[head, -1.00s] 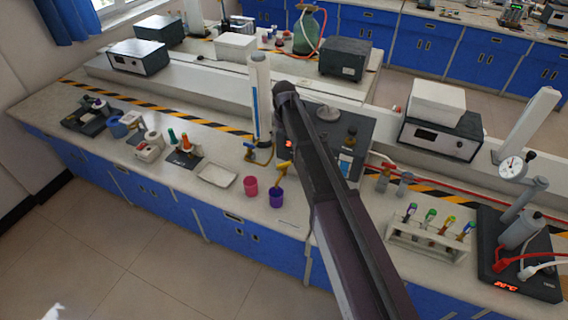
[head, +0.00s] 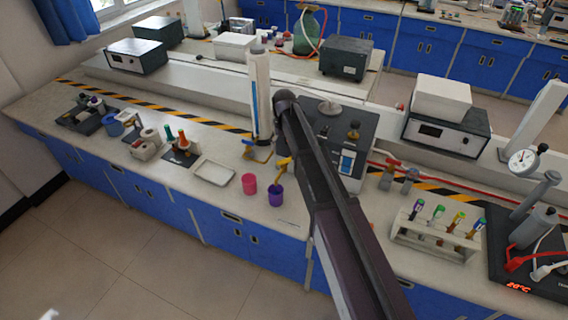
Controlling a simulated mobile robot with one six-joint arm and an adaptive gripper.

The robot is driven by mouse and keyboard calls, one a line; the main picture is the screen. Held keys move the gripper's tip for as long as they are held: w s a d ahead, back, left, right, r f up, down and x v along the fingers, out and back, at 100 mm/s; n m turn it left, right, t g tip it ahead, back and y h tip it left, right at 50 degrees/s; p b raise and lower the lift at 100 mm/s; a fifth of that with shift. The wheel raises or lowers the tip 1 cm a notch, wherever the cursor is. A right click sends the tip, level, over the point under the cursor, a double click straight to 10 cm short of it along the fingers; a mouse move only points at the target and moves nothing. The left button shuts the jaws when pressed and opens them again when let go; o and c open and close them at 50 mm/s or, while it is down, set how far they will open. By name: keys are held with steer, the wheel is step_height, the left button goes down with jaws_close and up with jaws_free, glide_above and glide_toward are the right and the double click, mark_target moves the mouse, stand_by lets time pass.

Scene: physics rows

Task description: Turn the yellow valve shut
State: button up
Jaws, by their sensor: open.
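A yellow valve (head: 284,162) shows in the head view, just left of my arm, with its yellow spout above a purple cup (head: 276,196). Its handle is small here, and I cannot tell how far it is turned. A smaller tap (head: 249,146) with a blue handle and a yellow body stands left of it, near a pink cup (head: 249,184). My arm rises from the bottom right to a joint near the picture's middle and covers part of the bench right of the valve. My gripper does not show.
A white tray (head: 213,171) lies left of the cups. A tall white column (head: 261,95) stands behind the valve. Right of my arm are red-handled taps (head: 391,167), a tube rack (head: 434,236) and a hotplate (head: 512,272). The bench's front edge is close below the cups.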

mark_target(284, 162)
steer(key=shift+f+b, duration=3.25)
steer(key=shift+f, duration=0.35)
steer(key=c, duration=0.8)
